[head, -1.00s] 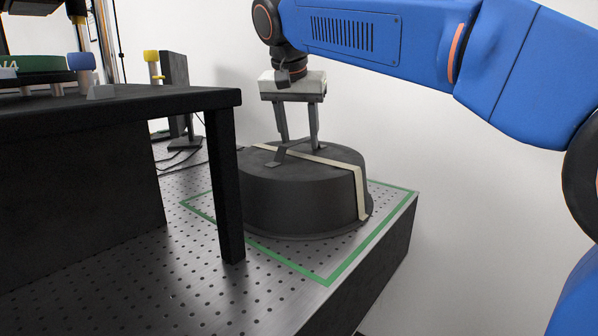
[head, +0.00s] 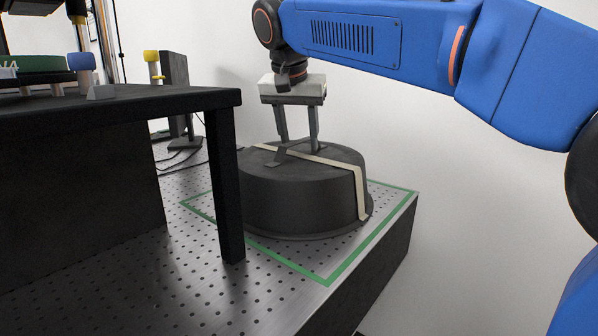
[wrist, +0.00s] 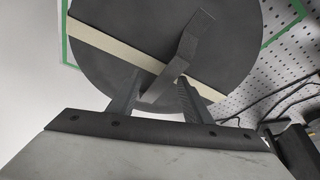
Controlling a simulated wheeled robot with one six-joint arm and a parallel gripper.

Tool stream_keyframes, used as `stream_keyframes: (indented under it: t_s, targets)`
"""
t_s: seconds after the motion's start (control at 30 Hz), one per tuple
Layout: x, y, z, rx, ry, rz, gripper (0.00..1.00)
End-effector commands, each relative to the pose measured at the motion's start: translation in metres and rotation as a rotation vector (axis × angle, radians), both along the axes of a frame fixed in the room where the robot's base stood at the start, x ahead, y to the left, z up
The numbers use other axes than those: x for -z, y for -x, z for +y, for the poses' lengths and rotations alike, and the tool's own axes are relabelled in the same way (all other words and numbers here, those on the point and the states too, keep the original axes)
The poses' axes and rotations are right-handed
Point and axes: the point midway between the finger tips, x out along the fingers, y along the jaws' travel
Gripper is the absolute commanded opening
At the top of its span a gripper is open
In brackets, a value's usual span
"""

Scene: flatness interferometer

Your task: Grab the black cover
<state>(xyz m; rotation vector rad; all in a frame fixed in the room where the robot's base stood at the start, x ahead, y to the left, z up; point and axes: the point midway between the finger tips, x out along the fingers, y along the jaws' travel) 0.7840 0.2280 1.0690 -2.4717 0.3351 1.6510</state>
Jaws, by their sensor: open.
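The black cover (head: 300,195) is a wide, round, dark drum with a cream strip (head: 345,166) across its top and down its side. It stands on the perforated metal table inside a green taped outline. A raised dark strap handle (wrist: 184,50) crosses its top. My gripper (head: 300,146) points down over the cover's top. Its two fingers are apart. In the wrist view the handle's near end lies between the fingertips (wrist: 155,90); I cannot tell whether either finger touches it. The handle's far end extends beyond the fingers.
A black raised platform (head: 120,100) stands at the left, its leg (head: 228,190) close in front of the cover. Blue and yellow knobs are on and behind it. Cables (head: 180,150) lie behind. The perforated table (head: 170,270) is clear at the front; its right edge is close to the cover.

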Motion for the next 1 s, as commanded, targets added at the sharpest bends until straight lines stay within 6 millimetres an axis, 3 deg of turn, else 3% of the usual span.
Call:
stream_keyframes:
  t_s: [0.1,0.3,1.0]
  targets:
    - [-0.0001,0.0,0.0,0.0,0.0,0.0,0.43]
    - [-0.0001,0.0001,-0.0001,0.0,0.0,0.0,0.0]
    - [0.0004,0.0,0.0002,-0.001,0.001,0.001,0.0]
